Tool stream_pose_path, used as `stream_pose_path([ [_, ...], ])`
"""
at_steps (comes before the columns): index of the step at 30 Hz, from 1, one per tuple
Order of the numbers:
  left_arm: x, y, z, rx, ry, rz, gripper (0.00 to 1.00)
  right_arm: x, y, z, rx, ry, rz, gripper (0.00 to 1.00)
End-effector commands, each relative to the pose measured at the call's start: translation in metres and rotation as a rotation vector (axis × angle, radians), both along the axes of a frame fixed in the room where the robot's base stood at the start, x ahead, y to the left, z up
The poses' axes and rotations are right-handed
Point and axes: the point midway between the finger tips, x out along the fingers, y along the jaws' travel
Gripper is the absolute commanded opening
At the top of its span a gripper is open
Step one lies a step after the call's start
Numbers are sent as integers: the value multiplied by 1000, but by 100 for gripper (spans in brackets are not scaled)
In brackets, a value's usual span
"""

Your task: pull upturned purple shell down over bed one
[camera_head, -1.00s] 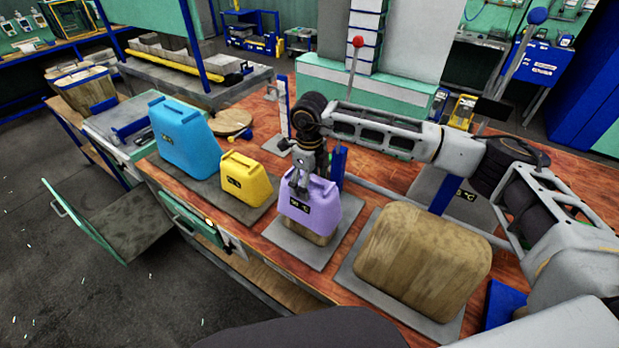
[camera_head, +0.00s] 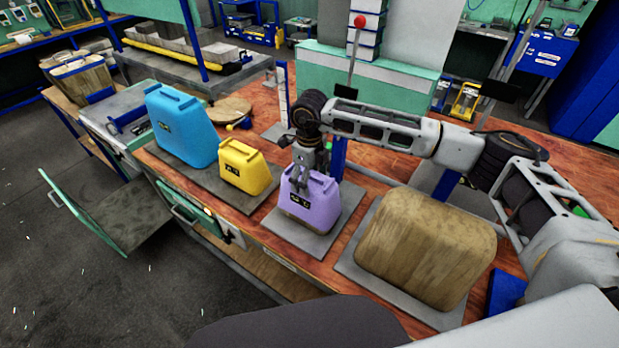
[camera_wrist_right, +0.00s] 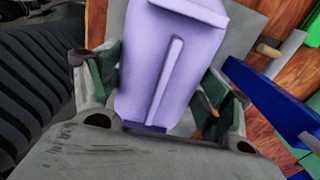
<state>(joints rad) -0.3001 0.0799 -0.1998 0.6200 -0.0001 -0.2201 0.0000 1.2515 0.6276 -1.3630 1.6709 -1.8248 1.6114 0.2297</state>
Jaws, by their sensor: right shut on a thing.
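The purple shell (camera_head: 312,207) sits low on a grey plate (camera_head: 335,232) on the wooden bench, between the yellow shell and the large bare wooden block. A thin strip of wood shows under its lower left edge; the rest of what is inside is hidden. My right gripper (camera_head: 301,183) is above the shell and shut on its top part. In the right wrist view the purple shell (camera_wrist_right: 165,75) lies between the two fingers of my right gripper (camera_wrist_right: 160,95). My left gripper is not in view.
A yellow shell (camera_head: 245,167) and a blue shell (camera_head: 180,127) stand on plates to the left. A large wooden block (camera_head: 425,245) stands to the right.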

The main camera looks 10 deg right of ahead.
Motion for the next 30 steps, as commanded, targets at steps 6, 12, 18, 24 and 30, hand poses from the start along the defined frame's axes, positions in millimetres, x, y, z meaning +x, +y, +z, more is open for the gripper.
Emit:
stream_pose_path([
  [6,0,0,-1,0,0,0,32,0,0,0,0,0,0,39],
  [12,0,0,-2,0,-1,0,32,0,0,-2,0,0,0,39],
  [18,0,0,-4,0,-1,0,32,0,0,-4,0,0,0,39],
  [24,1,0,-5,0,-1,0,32,0,0,-6,0,0,0,39],
  [30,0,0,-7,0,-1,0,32,0,0,-8,0,0,0,39],
])
